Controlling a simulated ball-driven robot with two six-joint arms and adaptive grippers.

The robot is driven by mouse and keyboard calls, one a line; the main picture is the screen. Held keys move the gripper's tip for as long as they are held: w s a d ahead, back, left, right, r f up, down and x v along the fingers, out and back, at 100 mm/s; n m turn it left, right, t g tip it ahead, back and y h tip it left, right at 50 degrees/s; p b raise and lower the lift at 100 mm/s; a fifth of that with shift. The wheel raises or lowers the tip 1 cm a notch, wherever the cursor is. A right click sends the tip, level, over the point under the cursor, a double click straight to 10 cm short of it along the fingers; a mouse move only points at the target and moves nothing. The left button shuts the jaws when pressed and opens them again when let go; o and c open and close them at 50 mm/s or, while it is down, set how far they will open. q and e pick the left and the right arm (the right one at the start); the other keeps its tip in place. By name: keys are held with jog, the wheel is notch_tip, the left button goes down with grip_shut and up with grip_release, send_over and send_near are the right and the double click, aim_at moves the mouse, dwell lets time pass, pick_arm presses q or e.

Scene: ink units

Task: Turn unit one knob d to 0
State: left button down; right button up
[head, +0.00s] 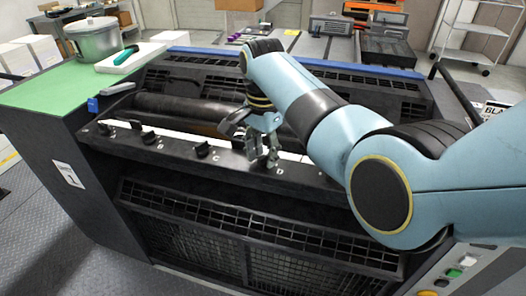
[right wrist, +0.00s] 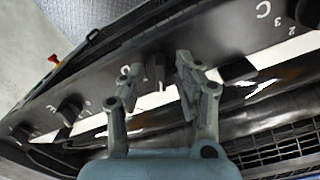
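Unit one's dark front panel (head: 165,143) carries a row of black knobs, with letters C and D readable. My right gripper (head: 262,152) hangs over the panel just above the letter D and hides knob d in the head view. In the right wrist view its fingers (right wrist: 157,82) are spread, one on each side of a dark knob, knob d (right wrist: 155,68), with gaps visible. I cannot tell whether either finger touches it, nor read its setting. Knob c (right wrist: 308,13) is at the upper right edge there. My left gripper is not in view.
Other knobs (right wrist: 70,106) sit farther along the panel. Dark rollers (head: 180,107) lie behind the panel and a black grille (head: 200,250) is below. A green-topped side (head: 50,90) holds a metal pot (head: 93,40). My right arm covers the panel's right part.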

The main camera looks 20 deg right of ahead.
jog(key=shift+c, duration=0.4)
grip_shut()
